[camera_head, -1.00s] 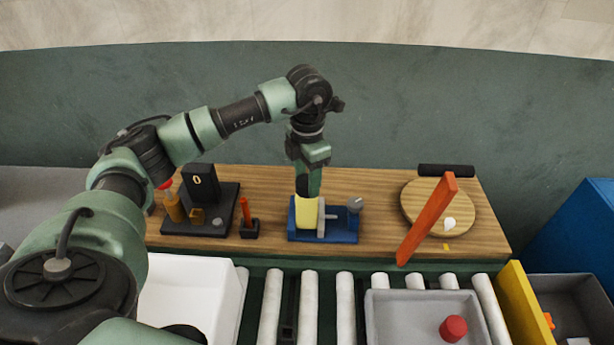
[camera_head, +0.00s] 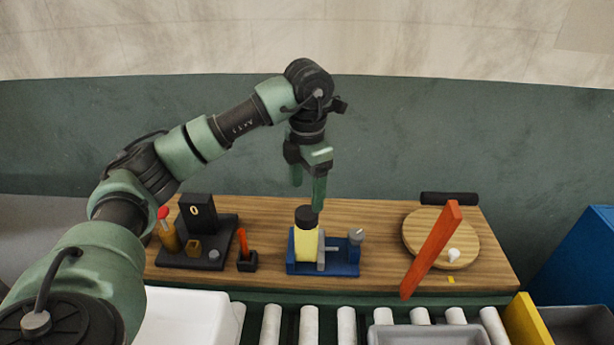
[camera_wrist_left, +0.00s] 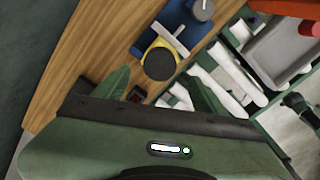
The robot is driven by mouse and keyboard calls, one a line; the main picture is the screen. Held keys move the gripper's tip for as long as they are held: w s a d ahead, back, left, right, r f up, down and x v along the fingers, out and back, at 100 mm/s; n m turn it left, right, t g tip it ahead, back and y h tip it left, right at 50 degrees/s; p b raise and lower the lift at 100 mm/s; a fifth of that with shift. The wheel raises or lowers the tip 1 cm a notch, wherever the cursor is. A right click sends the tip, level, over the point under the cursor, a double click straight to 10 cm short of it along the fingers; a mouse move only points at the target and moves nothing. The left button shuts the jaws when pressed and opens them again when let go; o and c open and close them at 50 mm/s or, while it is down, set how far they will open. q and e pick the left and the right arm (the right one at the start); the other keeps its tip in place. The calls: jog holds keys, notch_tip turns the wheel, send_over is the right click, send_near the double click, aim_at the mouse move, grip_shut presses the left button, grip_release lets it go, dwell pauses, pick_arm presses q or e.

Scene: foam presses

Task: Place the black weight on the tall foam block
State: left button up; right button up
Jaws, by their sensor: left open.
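The tall foam block (camera_head: 305,246) is pale yellow and stands upright at the blue vise-like fixture (camera_head: 338,264) on the wooden table. The black weight (camera_head: 306,216) sits on top of the foam block. In the left wrist view the weight is a dark disc (camera_wrist_left: 160,64) that covers most of the block's top, with a yellow rim showing. My left gripper (camera_head: 308,196) is open and empty, with its fingers above and around the height of the weight's top, apart from it as far as I can tell. My right gripper is not in view.
A black device (camera_head: 199,216) with a red-topped post and a small holder with an orange tool (camera_head: 243,245) stand left. A round wooden board (camera_head: 414,229) with an orange bar (camera_head: 432,250) lies right. Conveyor rollers (camera_head: 347,325) and a grey tray (camera_head: 430,335) are in front.

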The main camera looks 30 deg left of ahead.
aim_at(307, 213)
pick_arm(q)
notch_tip(307, 213, up, 6)
jog(key=shift+f, duration=0.15)
jog(key=shift+f, duration=0.1)
dwell(0.5)
